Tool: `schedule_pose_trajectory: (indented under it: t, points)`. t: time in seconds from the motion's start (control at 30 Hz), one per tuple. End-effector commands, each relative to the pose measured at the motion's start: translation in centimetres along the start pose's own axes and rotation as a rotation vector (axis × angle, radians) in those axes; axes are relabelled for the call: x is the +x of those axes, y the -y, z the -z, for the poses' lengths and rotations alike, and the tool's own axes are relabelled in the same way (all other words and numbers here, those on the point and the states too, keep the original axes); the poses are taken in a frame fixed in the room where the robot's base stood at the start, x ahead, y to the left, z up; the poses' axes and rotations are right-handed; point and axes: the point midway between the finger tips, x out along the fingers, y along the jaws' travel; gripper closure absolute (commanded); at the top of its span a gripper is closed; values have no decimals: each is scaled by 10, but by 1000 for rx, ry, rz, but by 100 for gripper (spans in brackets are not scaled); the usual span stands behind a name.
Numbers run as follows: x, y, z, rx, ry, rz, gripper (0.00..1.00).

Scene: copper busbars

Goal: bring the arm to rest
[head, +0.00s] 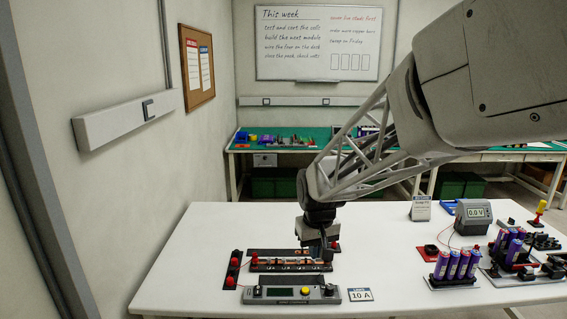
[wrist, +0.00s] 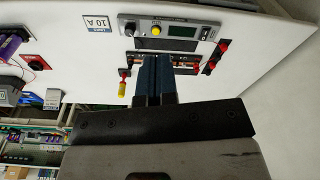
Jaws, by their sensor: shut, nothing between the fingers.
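My gripper (head: 326,248) points down over the right end of a black fixture (head: 262,268) with copper-coloured parts on the white table. In the wrist view my gripper's two dark fingers (wrist: 154,60) are together with nothing between them. Their tips overlap the fixture (wrist: 188,64) in that view; I cannot tell whether they touch it. The gripper and wrist hide part of the fixture's right end in the head view.
A grey meter box (head: 290,294) with a yellow knob stands in front, beside a "10 A" card (head: 360,295). A red-ended black block (head: 233,270) is left. Purple cells (head: 456,265) and a 0.0 V meter (head: 473,215) stand right.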

Motion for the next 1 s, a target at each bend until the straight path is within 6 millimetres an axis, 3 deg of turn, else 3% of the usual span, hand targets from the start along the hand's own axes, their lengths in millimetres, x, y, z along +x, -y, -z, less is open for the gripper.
schedule_pose_trajectory:
  t: [0.4,1.0]
  points:
    - [-53,-23,-100,98,-44,-13,100]
    - [-85,-32,-245,237,-101,-34,100]
